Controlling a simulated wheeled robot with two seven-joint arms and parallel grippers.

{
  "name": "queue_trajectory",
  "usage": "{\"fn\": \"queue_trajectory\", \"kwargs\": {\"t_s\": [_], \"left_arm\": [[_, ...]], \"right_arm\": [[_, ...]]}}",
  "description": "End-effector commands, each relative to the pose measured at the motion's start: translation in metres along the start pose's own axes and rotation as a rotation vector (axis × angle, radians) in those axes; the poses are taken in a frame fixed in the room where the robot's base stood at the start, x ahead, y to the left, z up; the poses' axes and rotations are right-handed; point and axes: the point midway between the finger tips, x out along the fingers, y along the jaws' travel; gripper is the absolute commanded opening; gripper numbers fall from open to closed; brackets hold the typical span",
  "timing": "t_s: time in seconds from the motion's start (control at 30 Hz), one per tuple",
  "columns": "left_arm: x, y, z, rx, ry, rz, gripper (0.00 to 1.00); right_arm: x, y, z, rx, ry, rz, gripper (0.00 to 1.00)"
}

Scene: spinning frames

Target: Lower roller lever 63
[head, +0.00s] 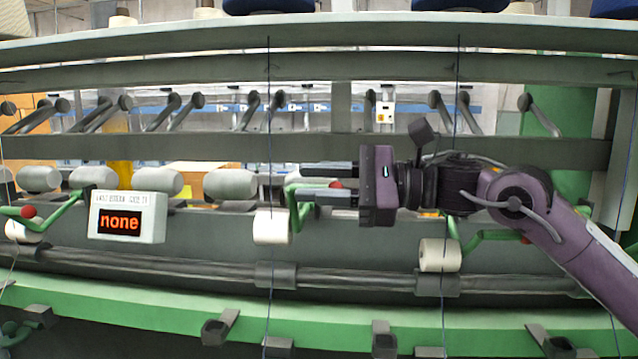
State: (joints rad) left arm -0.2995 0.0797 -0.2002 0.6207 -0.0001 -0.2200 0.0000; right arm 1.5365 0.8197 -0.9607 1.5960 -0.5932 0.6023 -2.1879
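Several green roller levers with red knobs run along the spinning frame, and no number 63 is readable on any. The middle lever (299,214) is raised, with its red knob (336,184) beside a white roller (272,227). My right gripper (303,182) comes in from the right, fingers pointing left and apart. The knob shows between its two fingers in the picture; whether it touches them I cannot tell. The left lever (62,209) has its knob (29,211) near another roller. The right lever (488,236) is partly behind my arm. My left gripper is out of view.
A white display box (127,217) reads "none" in red. Dark vertical threads hang before the frame. A long grey shaft (350,278) and a green rail (330,311) run below. Grey bobbins (230,184) line the back left.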

Motion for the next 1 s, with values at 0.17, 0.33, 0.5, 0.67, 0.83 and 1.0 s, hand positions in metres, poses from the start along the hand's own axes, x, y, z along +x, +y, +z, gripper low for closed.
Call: {"fn": "queue_trajectory", "kwargs": {"t_s": [0.17, 0.33, 0.5, 0.67, 0.83, 1.0], "left_arm": [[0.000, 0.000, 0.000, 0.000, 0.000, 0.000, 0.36], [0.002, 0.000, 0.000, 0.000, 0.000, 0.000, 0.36], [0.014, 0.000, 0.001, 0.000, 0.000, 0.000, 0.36], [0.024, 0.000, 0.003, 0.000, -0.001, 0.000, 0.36], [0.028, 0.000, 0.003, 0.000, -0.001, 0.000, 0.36], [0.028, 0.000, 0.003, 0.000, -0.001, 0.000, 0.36]], "right_arm": [[0.000, 0.000, 0.000, 0.000, -0.001, 0.000, 0.35], [-0.003, 0.000, -0.001, -0.001, -0.001, -0.002, 0.35], [-0.026, 0.001, -0.003, -0.003, 0.000, -0.005, 0.35], [-0.054, 0.001, -0.003, -0.001, 0.001, -0.004, 0.35], [-0.073, 0.000, -0.001, -0.001, 0.000, -0.003, 0.35], [-0.079, 0.000, 0.000, 0.000, 0.000, 0.000, 0.35]]}}
